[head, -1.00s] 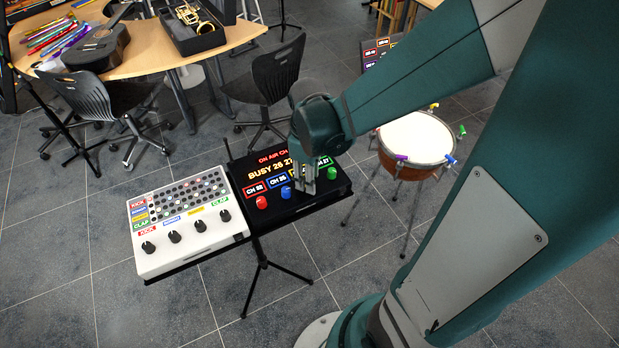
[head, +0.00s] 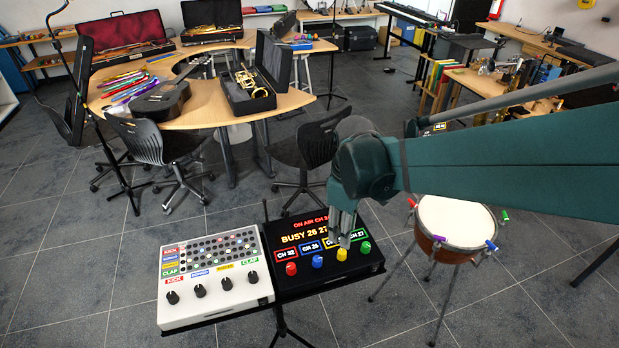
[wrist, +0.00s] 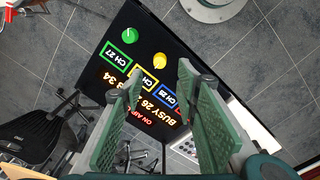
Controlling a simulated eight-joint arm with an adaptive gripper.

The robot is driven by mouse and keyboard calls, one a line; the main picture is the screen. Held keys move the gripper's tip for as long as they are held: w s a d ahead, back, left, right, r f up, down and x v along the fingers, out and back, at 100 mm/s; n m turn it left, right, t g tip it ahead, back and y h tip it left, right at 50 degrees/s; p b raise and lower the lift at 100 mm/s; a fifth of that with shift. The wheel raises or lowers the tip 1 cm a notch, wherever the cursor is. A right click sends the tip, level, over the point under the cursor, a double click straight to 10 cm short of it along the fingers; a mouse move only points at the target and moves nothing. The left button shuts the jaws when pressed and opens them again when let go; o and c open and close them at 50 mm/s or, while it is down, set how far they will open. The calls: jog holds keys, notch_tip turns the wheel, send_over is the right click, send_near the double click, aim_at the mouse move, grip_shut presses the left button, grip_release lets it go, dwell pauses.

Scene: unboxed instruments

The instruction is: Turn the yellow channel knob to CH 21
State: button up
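The yellow knob (head: 341,254) is on the front of a black panel (head: 292,290), between the blue knob (head: 317,262) and the green knob (head: 365,247). My gripper (head: 345,241) is just behind the yellow knob, over the panel's labels. In the wrist view the yellow knob (wrist: 159,61) is beyond the gap between the fingertips of my gripper (wrist: 160,82), which are open and hold nothing. The fingers partly cover the yellow label, and I cannot read its number. The green label reads CH 27. The lit display (head: 303,238) reads BUSY 26 27, with ON AIR above.
A red knob (head: 291,268) is at the panel's left. A white mixer box (head: 215,315) stands left of the panel on the same stand. A drum (head: 455,225) is to the right, and a black chair (head: 308,150) is behind.

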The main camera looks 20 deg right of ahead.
jog(key=shift+r, duration=0.85)
jog(key=shift+s+r, duration=0.1)
jog(key=s+a+r+m+t, duration=0.5)
jog(key=r+m+t, duration=0.1)
jog(key=r+m, duration=0.1)
jog(key=shift+s+r+m+t, duration=0.4)
jog(key=shift+r, duration=0.15)
dwell(0.5)
jog(key=shift+w, duration=0.1)
dwell(2.7)
